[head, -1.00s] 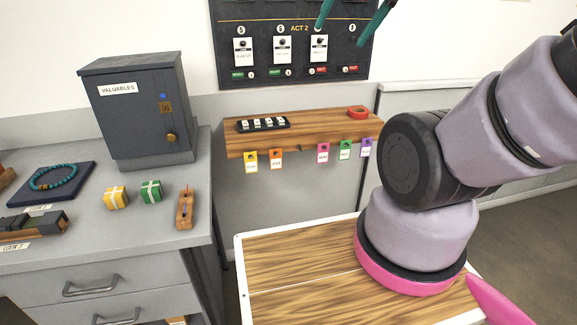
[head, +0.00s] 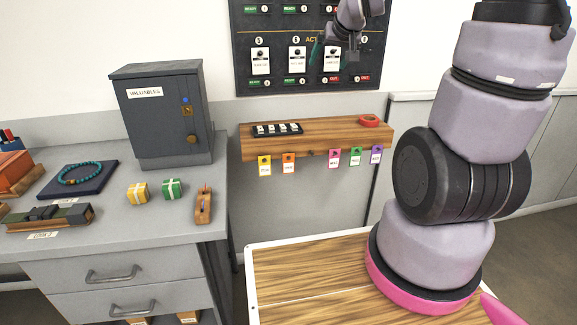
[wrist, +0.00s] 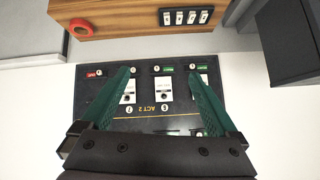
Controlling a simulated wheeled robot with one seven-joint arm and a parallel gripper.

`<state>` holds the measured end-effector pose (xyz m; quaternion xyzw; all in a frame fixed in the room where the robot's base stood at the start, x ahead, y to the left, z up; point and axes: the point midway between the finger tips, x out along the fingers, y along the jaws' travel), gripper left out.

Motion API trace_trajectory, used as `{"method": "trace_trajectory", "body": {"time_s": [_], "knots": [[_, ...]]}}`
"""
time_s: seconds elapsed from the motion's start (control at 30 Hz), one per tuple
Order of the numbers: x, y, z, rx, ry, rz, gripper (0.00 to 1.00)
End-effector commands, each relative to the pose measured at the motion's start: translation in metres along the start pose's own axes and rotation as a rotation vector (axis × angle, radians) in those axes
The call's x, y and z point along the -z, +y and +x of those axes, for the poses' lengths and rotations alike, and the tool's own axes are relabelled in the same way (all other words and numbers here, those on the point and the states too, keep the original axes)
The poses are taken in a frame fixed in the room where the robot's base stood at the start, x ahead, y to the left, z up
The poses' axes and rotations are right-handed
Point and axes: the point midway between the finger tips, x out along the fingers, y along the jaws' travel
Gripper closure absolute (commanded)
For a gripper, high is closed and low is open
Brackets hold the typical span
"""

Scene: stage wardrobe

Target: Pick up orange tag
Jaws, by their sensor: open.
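The orange tag (head: 288,163) hangs from the front edge of the wooden shelf (head: 330,137), just right of a yellow tag (head: 264,165). My gripper (head: 328,52) is up in front of the dark board, above the shelf and to the right of the orange tag. In the wrist view my gripper (wrist: 165,75) shows two green fingers spread wide with nothing between them. The orange tag does not show in the wrist view.
Pink (head: 334,158), green (head: 355,156) and purple (head: 376,154) tags hang farther right. On the shelf are a black code strip (head: 278,129) and a red ring (head: 369,121). The valuables safe (head: 165,115) stands on the grey counter (head: 120,229) at left.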

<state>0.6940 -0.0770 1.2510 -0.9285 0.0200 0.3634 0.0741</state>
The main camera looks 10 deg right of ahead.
Motion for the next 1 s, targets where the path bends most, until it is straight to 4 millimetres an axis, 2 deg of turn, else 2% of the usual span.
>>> {"method": "trace_trajectory", "body": {"time_s": [0.03, 0.2, 0.37, 0.5, 0.67, 0.8, 1.0], "knots": [[0.0, 0.002, 0.026, 0.001, 0.008, -0.018, 0.05], [0.0, 0.001, 0.099, 0.021, 0.086, -0.085, 0.05], [-0.012, 0.001, 0.163, 0.049, 0.163, -0.128, 0.05], [-0.033, -0.001, 0.212, 0.075, 0.233, -0.153, 0.05], [-0.064, -0.002, 0.259, 0.101, 0.318, -0.166, 0.05], [-0.099, -0.004, 0.291, 0.115, 0.395, -0.168, 0.05], [-0.155, -0.007, 0.321, 0.116, 0.507, -0.157, 0.05]]}}
